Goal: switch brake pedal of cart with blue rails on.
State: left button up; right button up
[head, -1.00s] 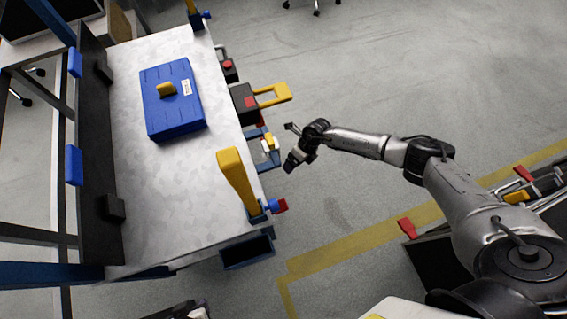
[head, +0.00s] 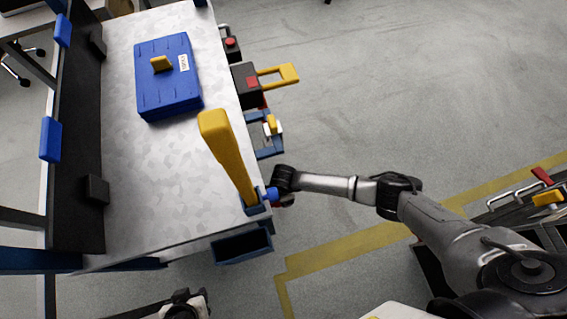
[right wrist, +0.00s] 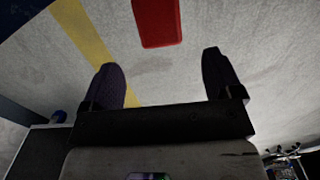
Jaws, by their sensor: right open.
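The cart (head: 170,225) has a grey top and blue rails and stands at the left of the head view. A red pedal-like piece (head: 288,202) is at its near right corner, mostly hidden by my right arm's end. In the right wrist view the red piece (right wrist: 158,22) is ahead of the fingers, between their lines and apart from them. My right gripper (right wrist: 162,72) is open and empty there.
A blue case (head: 168,90) lies on the cart top. A yellow upright handle (head: 226,150) rises at the near right corner. A black box with a yellow handle (head: 280,75) juts from the cart's right side. Open floor (head: 400,100) lies to the right, with a yellow line (head: 340,245).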

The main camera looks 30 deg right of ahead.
notch_tip(320, 180, down, 7)
jog(key=b, duration=0.3)
jog(key=shift+r+b, duration=0.1)
jog(key=shift+b, duration=0.3)
jog(key=shift+f+b, duration=0.3)
jog(key=shift+f, duration=0.25)
jog(key=shift+c, duration=0.3)
